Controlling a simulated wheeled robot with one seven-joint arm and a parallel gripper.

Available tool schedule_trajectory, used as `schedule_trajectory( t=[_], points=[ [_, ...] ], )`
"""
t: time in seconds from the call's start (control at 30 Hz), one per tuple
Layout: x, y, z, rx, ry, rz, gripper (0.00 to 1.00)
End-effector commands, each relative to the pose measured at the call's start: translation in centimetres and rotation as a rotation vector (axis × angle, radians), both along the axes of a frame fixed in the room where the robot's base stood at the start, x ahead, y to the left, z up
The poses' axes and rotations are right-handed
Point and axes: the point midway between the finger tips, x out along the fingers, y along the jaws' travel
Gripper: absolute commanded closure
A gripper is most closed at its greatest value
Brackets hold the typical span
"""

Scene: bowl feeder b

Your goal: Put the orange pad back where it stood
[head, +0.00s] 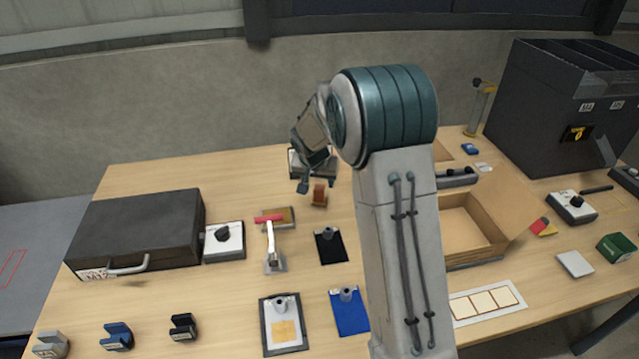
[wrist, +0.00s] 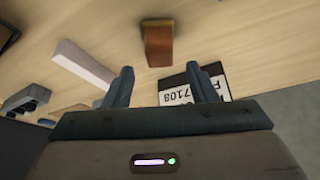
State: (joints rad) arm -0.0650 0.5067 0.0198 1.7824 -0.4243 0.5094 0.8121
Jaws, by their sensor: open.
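A small orange-brown block (head: 319,194), which looks like the orange pad, stands on the wooden table just below my gripper (head: 316,181) in the head view. In the wrist view the same block (wrist: 158,45) lies beyond the gap between my fingertips (wrist: 160,75), with nothing between the fingers. My gripper is open and apart from the block. A yellow-orange square (head: 285,331) also lies on a black-edged white board near the front of the table.
A device (head: 297,160) stands behind my gripper, partly hidden by it. A black pad (head: 331,246) lies in front. An open cardboard box (head: 470,227) is right of my arm.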

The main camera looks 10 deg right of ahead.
Motion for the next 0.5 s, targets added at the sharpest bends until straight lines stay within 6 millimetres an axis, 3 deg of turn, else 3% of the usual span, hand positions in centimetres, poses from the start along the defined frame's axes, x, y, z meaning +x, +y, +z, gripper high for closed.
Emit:
schedule_trajectory(
  t=[0.03,0.13,0.5],
  points=[
    [-0.4,0.2,1.5,0.000,-0.002,0.001,0.48],
    [-1.2,0.5,3.2,0.000,-0.002,0.001,0.48],
    [-3.6,0.6,6.7,-0.003,0.007,0.011,0.48]
  ],
)
